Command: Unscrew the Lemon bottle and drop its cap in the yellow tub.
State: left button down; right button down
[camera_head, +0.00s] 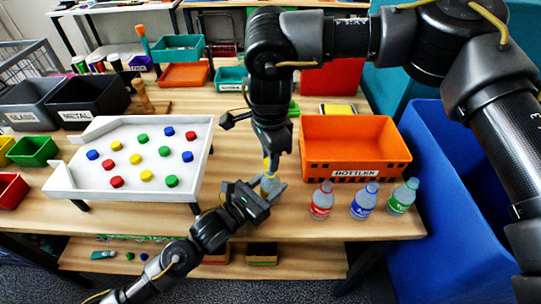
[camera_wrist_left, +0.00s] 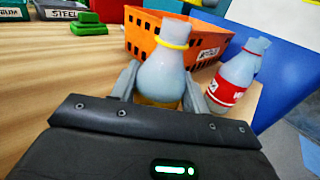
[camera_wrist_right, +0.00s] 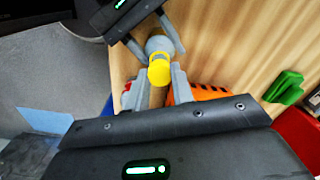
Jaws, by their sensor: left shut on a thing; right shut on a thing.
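The Lemon bottle (camera_head: 268,184) stands upright near the table's front edge. My left gripper (camera_head: 262,192) is shut around its body. In the left wrist view the bottle (camera_wrist_left: 164,75) shows a pale, bare neck above a yellow ring; its label is hidden. My right gripper (camera_head: 268,152) points down from above, shut on the yellow cap (camera_wrist_right: 159,71), which shows between its fingertips in the right wrist view. The cap looks just above the bottle; the exact gap cannot be told. The yellow tub (camera_head: 6,149) is at the far left edge, partly cut off.
An orange crate (camera_head: 355,145) stands right of the grippers, with red, blue and green labelled bottles (camera_head: 363,201) in front. A white tray (camera_head: 85,185) with coloured pieces lies left. Green (camera_head: 33,151) and red (camera_head: 12,190) tubs sit near the yellow tub. Dark bins (camera_head: 88,97) stand behind.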

jog(key=shift+r, duration=2)
pick_arm(q)
jog(key=c, duration=0.6)
grip_release()
jog(key=shift+c, duration=0.2)
jog(key=b+v, duration=0.3)
jog(key=v, duration=0.7)
jog(key=shift+s+a+f, duration=0.1)
jog(key=shift+s+a, duration=0.15)
jog(key=shift+a, duration=0.05)
pick_arm(e)
notch_tip(320, 180, down, 3)
jog(key=shift+f, duration=0.1)
pick_arm(q)
jog(key=shift+s+a, duration=0.4)
jog(key=shift+s, duration=0.05)
pick_arm(e)
jog(key=shift+f, duration=0.1)
